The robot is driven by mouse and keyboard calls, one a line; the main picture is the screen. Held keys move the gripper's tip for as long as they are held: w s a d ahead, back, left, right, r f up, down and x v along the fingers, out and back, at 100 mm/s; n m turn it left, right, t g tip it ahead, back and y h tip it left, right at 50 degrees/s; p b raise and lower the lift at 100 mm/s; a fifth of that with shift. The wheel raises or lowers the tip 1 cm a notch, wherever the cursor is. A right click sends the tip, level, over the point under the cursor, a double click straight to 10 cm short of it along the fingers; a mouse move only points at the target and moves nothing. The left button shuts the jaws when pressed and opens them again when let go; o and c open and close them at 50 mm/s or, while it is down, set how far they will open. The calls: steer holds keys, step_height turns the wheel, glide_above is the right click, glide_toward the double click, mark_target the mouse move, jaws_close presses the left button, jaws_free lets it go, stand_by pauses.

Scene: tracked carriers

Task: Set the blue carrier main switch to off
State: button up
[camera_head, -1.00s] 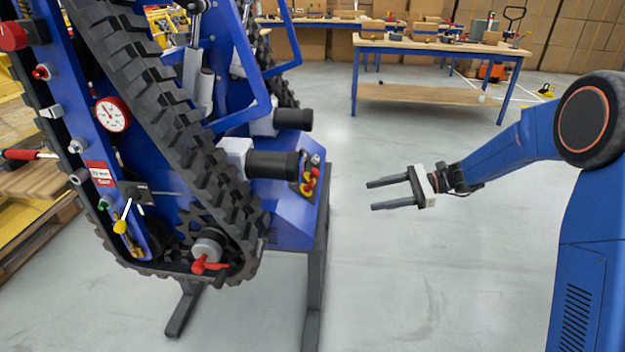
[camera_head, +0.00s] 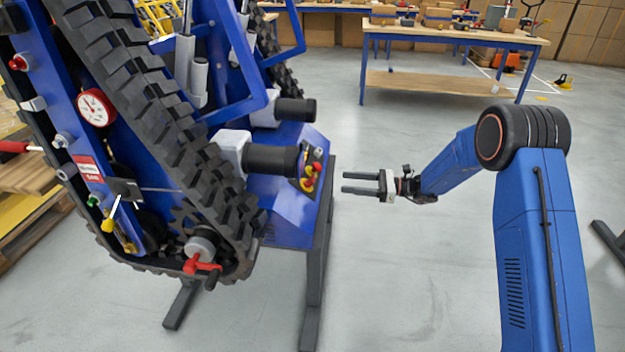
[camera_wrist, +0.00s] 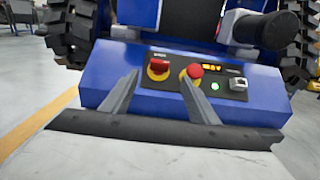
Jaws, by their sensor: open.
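The blue carrier (camera_head: 290,215) stands on a dark stand on the left in the head view. Its sloped end panel (camera_wrist: 208,85) faces my gripper in the wrist view. At the panel's left is a red rotary switch on a yellow base (camera_wrist: 158,66), with a small label above it, likely the main switch. The exact angle of its handle is hard to read. A red mushroom button (camera_wrist: 193,72) on yellow sits right of it. My gripper (camera_head: 344,182) is open and empty, right of the panel and apart from it. In the wrist view its fingers point toward the panel.
Beside the button are a lit amber display (camera_wrist: 212,67), a green light (camera_wrist: 215,86) and a silver fitting (camera_wrist: 238,84). A black cylinder (camera_head: 272,159) juts out near the panel. A workbench (camera_head: 450,85) stands behind. The floor between carrier and arm is clear.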

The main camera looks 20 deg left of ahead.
mark_target(312, 177)
steer(key=x, duration=1.3)
steer(key=shift+s+a, duration=0.1)
steer(key=shift+a, duration=0.05)
steer(key=c, duration=1)
